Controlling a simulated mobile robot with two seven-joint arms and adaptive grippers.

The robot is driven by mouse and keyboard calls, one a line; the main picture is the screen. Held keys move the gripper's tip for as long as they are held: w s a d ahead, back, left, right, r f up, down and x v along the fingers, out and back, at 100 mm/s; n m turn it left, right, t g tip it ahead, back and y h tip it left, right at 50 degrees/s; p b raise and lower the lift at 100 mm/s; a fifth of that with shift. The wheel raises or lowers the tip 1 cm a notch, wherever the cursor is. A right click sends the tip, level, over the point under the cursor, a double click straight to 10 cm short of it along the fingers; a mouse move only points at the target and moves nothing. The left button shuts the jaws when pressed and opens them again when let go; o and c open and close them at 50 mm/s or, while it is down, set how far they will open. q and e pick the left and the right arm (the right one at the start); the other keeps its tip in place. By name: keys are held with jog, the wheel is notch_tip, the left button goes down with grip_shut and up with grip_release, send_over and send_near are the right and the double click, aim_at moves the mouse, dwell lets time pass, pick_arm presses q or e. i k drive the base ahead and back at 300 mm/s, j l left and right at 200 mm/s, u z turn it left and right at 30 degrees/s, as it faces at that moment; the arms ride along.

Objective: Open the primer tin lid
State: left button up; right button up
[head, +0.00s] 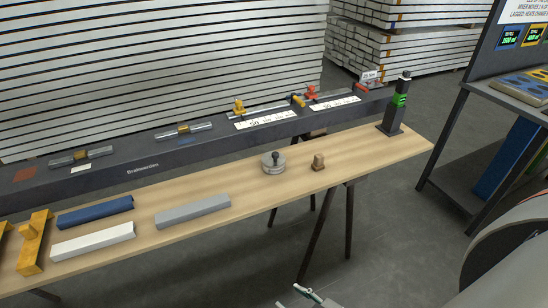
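A small round grey tin (274,167) with a dark knob on top stands on the wooden bench (240,226), right of the bench's middle. It looks like the primer tin, but I see no readable label on it. Its lid appears to be on, with the knob upright. My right gripper (308,295) shows only in part at the bottom edge, below and in front of the bench, well apart from the tin. I cannot tell whether its fingers are open or shut. My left gripper is not in view.
A small brown block (318,162) stands just right of the tin. Grey (193,211), white (92,241) and blue (95,212) bars lie at the left. A black-and-green post (398,105) stands at the right end. A dark ledge (120,178) runs behind the bench.

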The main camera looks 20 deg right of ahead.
aim_at(271, 159)
jog(key=l+z, duration=0.15)
jog(key=z, duration=0.25)
jog(key=i+l+z, duration=0.15)
jog(key=z, duration=0.2)
jog(key=i+l+z, duration=0.1)
jog(key=z, duration=0.3)
